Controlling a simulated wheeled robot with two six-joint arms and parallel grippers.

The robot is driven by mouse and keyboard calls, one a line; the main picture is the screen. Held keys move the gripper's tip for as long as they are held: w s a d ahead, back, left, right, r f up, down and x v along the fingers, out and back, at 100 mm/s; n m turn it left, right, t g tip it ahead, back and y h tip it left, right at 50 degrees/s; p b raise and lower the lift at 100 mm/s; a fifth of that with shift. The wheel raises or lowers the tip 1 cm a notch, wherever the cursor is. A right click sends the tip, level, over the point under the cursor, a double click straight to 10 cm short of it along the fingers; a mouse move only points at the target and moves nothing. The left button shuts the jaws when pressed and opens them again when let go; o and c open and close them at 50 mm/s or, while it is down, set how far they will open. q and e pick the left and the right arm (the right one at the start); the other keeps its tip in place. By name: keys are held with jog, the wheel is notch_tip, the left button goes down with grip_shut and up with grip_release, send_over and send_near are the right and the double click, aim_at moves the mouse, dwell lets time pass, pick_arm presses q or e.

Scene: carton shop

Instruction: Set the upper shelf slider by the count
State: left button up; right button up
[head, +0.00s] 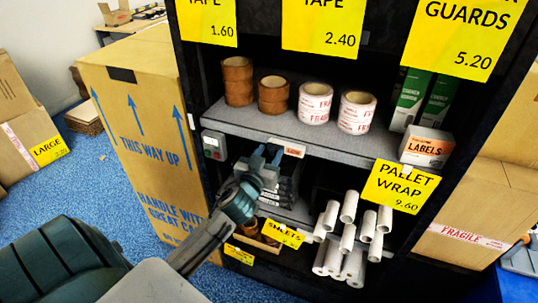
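The upper shelf (243,124) is grey and holds two stacks of brown tape (238,81) and two stacks of white and red FRAGILE tape (316,103). On its front edge are a small grey box (214,145) with a coloured button and, further right, a small white and red tag (289,148) that may be the slider; its print is too small to read. My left gripper (267,155) is just below and left of this tag. Its two fingers are apart with nothing seen between them. Whether it touches the tag I cannot tell. My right gripper is not in view.
Yellow price cards (399,187) hang on the rack. A LABELS box (426,147) stands at the upper shelf's right end, with green boxes (411,97) behind. White rolls (348,240) fill the lower right. A tall carton (135,150) stands left of the rack.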

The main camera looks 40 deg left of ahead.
pick_arm(q)
jog(key=shift+d, duration=0.1)
jog(key=shift+s+d+f, duration=0.1)
jog(key=shift+s, duration=0.15)
jog(key=b+v, duration=0.4)
jog(key=v, duration=0.6)
jog(key=shift+s, duration=0.2)
